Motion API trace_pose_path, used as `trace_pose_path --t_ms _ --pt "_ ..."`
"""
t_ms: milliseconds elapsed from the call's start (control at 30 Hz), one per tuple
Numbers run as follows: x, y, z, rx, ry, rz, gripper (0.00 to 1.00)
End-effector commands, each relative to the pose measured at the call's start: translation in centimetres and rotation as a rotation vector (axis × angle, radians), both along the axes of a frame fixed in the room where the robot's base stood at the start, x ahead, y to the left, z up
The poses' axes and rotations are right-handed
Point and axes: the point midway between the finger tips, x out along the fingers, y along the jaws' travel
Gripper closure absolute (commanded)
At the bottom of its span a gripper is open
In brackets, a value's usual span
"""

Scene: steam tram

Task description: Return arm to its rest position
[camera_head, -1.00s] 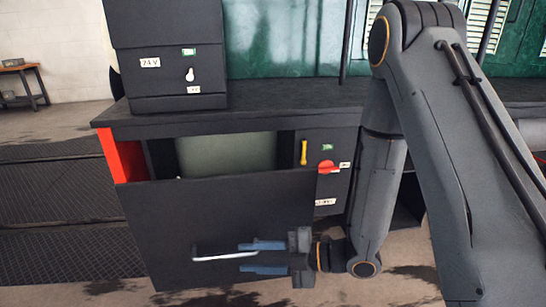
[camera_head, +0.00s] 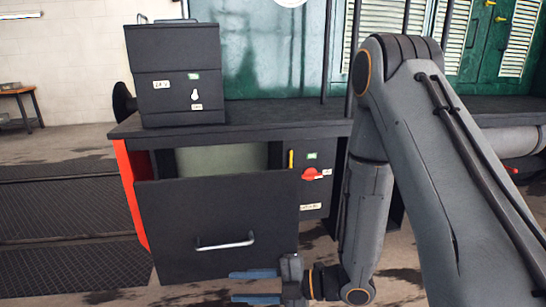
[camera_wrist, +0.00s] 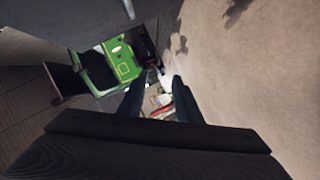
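My arm hangs down on the right in the head view. My gripper (camera_head: 250,286) is low in that view, with its two blue fingers spread and pointing left. It is empty, below and to the right of the silver handle (camera_head: 226,244), and apart from it. The handle is on a large dark front panel (camera_head: 215,210), which stands out from the bench with an opening behind its top edge. In the wrist view, the two fingers (camera_wrist: 158,100) are also apart, with nothing visibly gripped.
A dark box (camera_head: 175,75) stands on the bench top (camera_head: 270,113). A red knob (camera_head: 312,174) and a yellow lever (camera_head: 291,159) sit right of the opening. A small table (camera_head: 18,93) is far left. The wrist view shows a green object (camera_wrist: 122,57) and bare floor (camera_wrist: 255,80).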

Motion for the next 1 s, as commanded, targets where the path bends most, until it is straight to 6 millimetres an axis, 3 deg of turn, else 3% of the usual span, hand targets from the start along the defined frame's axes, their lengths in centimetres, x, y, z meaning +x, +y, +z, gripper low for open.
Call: trace_pose_path --t_ms 300,567,767,900,1000 --pt "1.5 0.3 -0.4 -0.095 0.022 -0.049 0.69" --pt "4.6 -1.1 -0.6 -0.239 0.069 -0.176 0.69" --pt "7.8 -3.8 0.0 -0.383 0.148 -0.363 0.69" --pt "10.1 -7.4 1.7 -0.493 0.256 -0.592 0.69" --pt "10.5 -10.5 3.4 -0.551 0.370 -0.789 0.69"
